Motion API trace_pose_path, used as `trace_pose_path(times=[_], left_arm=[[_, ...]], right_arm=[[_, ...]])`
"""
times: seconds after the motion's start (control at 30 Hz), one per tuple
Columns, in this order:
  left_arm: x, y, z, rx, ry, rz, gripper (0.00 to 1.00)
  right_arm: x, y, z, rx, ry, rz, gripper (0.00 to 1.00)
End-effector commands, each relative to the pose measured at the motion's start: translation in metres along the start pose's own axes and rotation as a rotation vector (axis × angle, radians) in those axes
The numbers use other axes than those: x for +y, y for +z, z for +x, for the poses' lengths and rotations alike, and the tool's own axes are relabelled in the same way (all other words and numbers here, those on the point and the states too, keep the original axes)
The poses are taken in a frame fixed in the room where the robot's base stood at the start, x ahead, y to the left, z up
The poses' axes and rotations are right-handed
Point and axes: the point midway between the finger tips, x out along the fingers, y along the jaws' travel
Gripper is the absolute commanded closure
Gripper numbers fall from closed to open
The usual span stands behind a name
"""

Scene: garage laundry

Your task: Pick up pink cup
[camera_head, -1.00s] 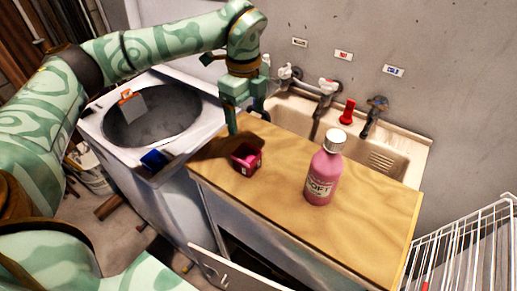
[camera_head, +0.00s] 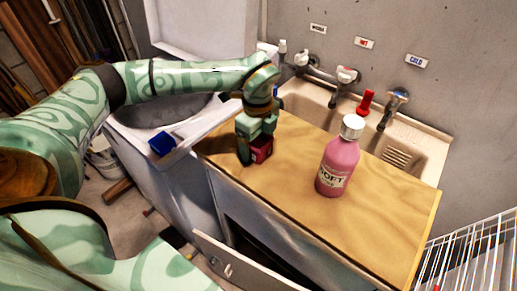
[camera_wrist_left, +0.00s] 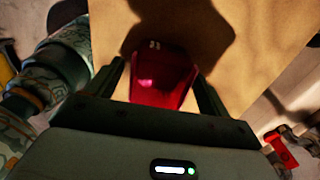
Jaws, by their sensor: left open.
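The pink cup (camera_head: 263,150) is a small square dark-pink cup standing on the wooden counter (camera_head: 300,200), near its left end. My left gripper (camera_head: 252,158) is down over the cup, pointing at the counter, and hides part of it in the head view. In the left wrist view the cup (camera_wrist_left: 160,78) sits between the two open fingers (camera_wrist_left: 160,90), with one finger on each side. The fingers look slightly apart from its walls. My right gripper is not in view.
A pink bottle (camera_head: 339,160) with a white cap stands on the counter right of the cup. Behind are a sink (camera_head: 398,157) and taps (camera_head: 390,107). A washing machine (camera_head: 150,130) is at left, a white wire rack (camera_head: 475,250) at lower right. The counter's front is clear.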

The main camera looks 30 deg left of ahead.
Motion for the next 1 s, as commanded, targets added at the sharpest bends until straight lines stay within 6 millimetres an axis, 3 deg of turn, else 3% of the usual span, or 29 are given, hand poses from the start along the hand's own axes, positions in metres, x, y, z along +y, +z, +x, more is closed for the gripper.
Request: trace_pose_path(times=[0.1, 0.3, 0.47, 0.5, 0.83, 1.0], left_arm=[[0.0, 0.0, 0.017, -0.001, 0.002, -0.001, 0.2], [0.0, 0.0, 0.016, -0.001, 0.0, -0.001, 0.2], [0.0, 0.0, 0.016, -0.001, 0.0, -0.001, 0.65], [0.0, 0.0, 0.016, -0.001, 0.0, -0.001, 0.68], [0.0, 0.0, 0.013, -0.001, -0.001, -0.001, 0.68], [-0.001, 0.001, -0.005, -0.001, -0.003, -0.001, 0.68]], right_arm=[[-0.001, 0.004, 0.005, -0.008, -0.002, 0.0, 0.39], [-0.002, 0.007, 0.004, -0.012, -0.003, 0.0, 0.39], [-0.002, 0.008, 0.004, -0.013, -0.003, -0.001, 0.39], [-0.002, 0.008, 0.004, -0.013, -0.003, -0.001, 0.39], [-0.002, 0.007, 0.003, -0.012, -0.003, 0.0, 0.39], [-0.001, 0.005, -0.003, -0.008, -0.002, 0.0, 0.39]])
